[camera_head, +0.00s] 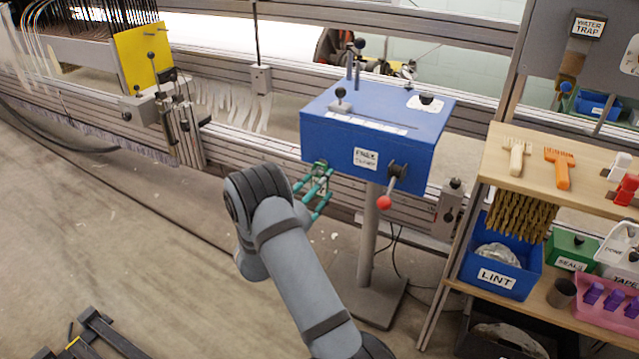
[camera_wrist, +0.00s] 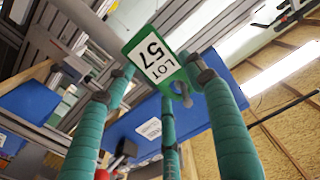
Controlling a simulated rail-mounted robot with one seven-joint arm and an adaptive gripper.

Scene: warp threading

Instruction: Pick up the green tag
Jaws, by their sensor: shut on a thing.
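The green tag (camera_wrist: 158,55) has a white label reading "LOT 57" and shows in the wrist view between my fingertips, tilted, with a hole and a grey metal piece at its lower right end. My gripper (camera_wrist: 165,84) has teal-wrapped fingers closed in around the tag's edges. In the head view my gripper (camera_head: 320,182) is in front of the lower left side of the blue box. A small green patch near the fingertips there is too small to read. Whether the tag still touches a hook or peg is not clear.
The blue box (camera_head: 360,125) stands on a grey post, with a red-ball lever (camera_head: 384,202) on its front. At right is a wooden shelf (camera_head: 500,155) with brushes, a blue LINT bin (camera_head: 500,268) and a pink tray (camera_head: 605,305). Loom rails run behind. The floor at left is mostly clear.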

